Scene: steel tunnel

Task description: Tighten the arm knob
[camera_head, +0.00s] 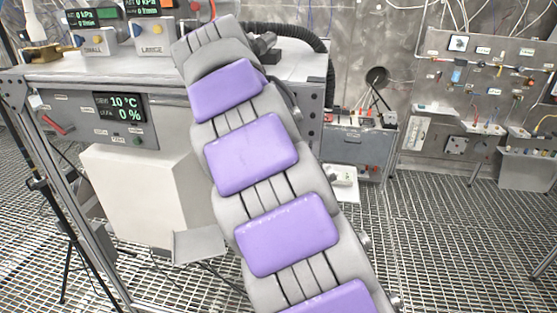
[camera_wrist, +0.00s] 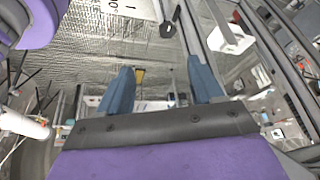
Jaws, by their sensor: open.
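My gripper (camera_wrist: 160,63) shows in the wrist view as two blue fingers standing well apart, with nothing held between them. A small dark round piece (camera_wrist: 167,30) shows beyond the fingertips, near the top of the wrist view and apart from them. It may be the arm knob, but I cannot tell for sure. In the head view my grey arm with purple pads reaches up and left over the bench, and the gripper itself is hidden behind it. No knob there can be clearly picked out as the arm knob.
A thin black tripod (camera_head: 72,240) stands at left. A wall tool board (camera_head: 490,85) is at right. The grated floor (camera_head: 440,240) at right is open.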

